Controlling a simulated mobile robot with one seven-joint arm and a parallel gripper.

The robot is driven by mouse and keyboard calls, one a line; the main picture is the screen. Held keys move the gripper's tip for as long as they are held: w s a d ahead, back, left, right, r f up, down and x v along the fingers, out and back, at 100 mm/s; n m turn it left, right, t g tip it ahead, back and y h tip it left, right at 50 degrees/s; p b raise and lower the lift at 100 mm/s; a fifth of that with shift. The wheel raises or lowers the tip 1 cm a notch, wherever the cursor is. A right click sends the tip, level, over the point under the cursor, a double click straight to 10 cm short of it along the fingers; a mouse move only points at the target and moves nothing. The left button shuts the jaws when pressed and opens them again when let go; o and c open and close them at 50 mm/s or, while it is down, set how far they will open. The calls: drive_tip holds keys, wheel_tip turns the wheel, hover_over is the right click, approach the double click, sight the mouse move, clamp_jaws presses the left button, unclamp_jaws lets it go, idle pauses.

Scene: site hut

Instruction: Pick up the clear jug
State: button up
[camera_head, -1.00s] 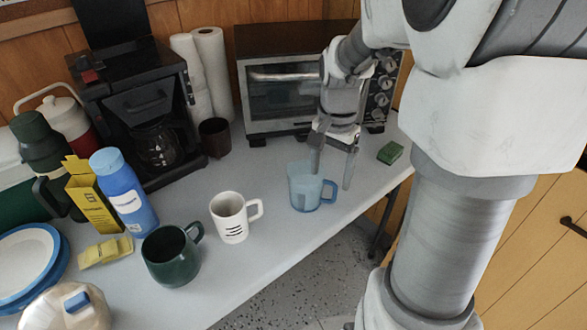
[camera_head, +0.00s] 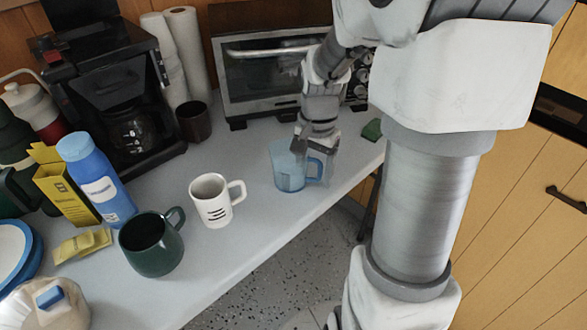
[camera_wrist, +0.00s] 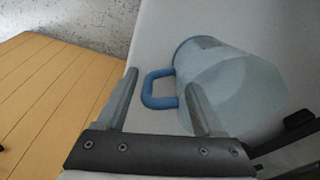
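The clear jug (camera_head: 286,170) is a see-through bluish jug with a blue handle. It stands upright on the grey table near its front edge, below the toaster oven. In the wrist view the jug (camera_wrist: 235,92) is at the right, with its handle between my two fingers in the picture. My gripper (camera_head: 315,160) points down at the jug's handle side. In the wrist view my gripper (camera_wrist: 161,80) is open, with a gap on each side of the handle. I cannot tell whether a finger touches the jug.
A white mug (camera_head: 212,203) and a dark green mug (camera_head: 150,245) stand left of the jug. A green sponge (camera_head: 372,130) lies to its right. The toaster oven (camera_head: 262,75), a brown cup (camera_head: 194,122) and a coffee maker (camera_head: 115,100) are behind. The table edge is close in front.

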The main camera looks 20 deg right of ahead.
clamp_jaws()
drive_tip(key=shift+r, duration=0.1)
idle(0.4)
